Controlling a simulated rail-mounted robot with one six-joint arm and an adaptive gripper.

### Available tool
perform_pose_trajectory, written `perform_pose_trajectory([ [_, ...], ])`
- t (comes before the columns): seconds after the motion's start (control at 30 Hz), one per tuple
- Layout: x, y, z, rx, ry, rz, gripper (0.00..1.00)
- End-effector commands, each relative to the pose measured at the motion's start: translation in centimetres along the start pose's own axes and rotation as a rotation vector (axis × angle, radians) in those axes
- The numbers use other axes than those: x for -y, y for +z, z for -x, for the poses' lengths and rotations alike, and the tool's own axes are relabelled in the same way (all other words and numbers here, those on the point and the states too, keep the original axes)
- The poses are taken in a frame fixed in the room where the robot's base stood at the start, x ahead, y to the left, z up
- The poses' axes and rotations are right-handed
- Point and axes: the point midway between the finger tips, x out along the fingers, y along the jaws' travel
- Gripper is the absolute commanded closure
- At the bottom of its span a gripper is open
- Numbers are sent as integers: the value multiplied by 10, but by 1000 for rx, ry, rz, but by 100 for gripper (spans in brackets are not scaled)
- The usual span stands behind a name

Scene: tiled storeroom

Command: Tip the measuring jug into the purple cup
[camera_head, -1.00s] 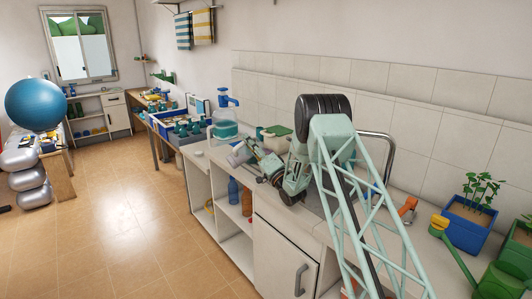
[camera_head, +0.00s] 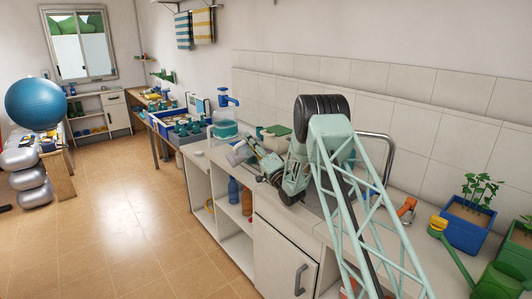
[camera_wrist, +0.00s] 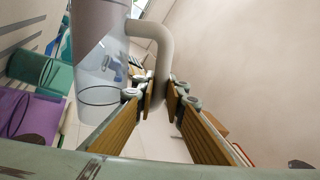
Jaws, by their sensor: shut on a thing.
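The measuring jug (camera_wrist: 98,65) is clear and greyish, with a thick pale handle (camera_wrist: 160,45). It fills the upper left of the wrist view. My gripper (camera_wrist: 164,92) is shut on the handle, with its tan-padded fingers on either side. In the head view the jug (camera_head: 237,154) is small and looks tilted, held out to the left of my gripper (camera_head: 260,165) above the counter. The purple cup (camera_wrist: 24,112) shows at the left edge of the wrist view, apart from the jug and partly cut off. I cannot make out the cup clearly in the head view.
A teal container (camera_wrist: 40,72) lies close to the purple cup in the wrist view. On the counter, a blue-topped dispenser (camera_head: 225,115) stands behind the jug, and a green-lidded box (camera_head: 276,135) is near the wall. A tap (camera_head: 378,140) rises behind my arm.

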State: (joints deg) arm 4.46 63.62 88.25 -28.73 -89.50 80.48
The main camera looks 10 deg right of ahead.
Motion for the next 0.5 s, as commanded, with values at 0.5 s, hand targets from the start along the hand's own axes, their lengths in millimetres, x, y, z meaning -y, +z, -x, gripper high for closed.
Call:
perform_pose_trajectory([
  [0.5, 3, -4, -1, -14, -3, -28, 100],
])
